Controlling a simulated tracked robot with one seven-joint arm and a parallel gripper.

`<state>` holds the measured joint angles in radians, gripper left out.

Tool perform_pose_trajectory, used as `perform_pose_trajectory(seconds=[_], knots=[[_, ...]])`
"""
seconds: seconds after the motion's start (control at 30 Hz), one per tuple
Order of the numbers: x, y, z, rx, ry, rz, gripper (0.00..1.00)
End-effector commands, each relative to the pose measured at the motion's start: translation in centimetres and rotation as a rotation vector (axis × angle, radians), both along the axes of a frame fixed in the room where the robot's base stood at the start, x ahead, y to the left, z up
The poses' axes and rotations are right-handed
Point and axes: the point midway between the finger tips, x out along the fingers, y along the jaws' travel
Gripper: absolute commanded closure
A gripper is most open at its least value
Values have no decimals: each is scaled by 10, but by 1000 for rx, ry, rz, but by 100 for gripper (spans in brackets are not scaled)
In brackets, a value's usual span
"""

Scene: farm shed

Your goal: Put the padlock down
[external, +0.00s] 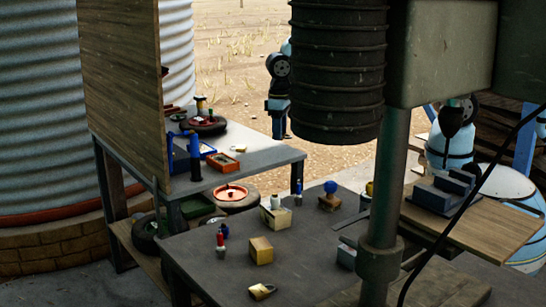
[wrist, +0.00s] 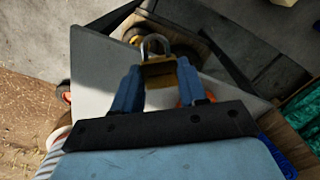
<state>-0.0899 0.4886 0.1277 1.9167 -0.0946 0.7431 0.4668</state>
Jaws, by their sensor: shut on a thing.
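In the wrist view, a brass padlock (wrist: 159,72) with a grey shackle sits between the blue fingers of my gripper (wrist: 157,84). My gripper is shut on its body, with the shackle pointing away from my palm. A grey board or tabletop (wrist: 94,73) shows behind and below the padlock; I cannot tell the gap between them. In the external view my gripper and the held padlock cannot be made out. Another brass padlock (external: 262,291) lies on the near dark table (external: 215,262). A small brass item, perhaps a padlock, (external: 238,149) lies on the back bench (external: 258,157).
The near table also holds a wooden block (external: 261,250), a red-and-blue item (external: 221,238) and a blue-knobbed item (external: 330,195). A metal post (external: 380,185) and black ribbed drum (external: 338,70) block part of the external view.

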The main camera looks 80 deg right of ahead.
Motion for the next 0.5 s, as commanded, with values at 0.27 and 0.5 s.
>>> perform_pose_trajectory(seconds=[0.27, 0.5], knots=[[24, -120, 12, 2, -2, -283, 92], [27, -208, 22, 4, -2, -486, 92]])
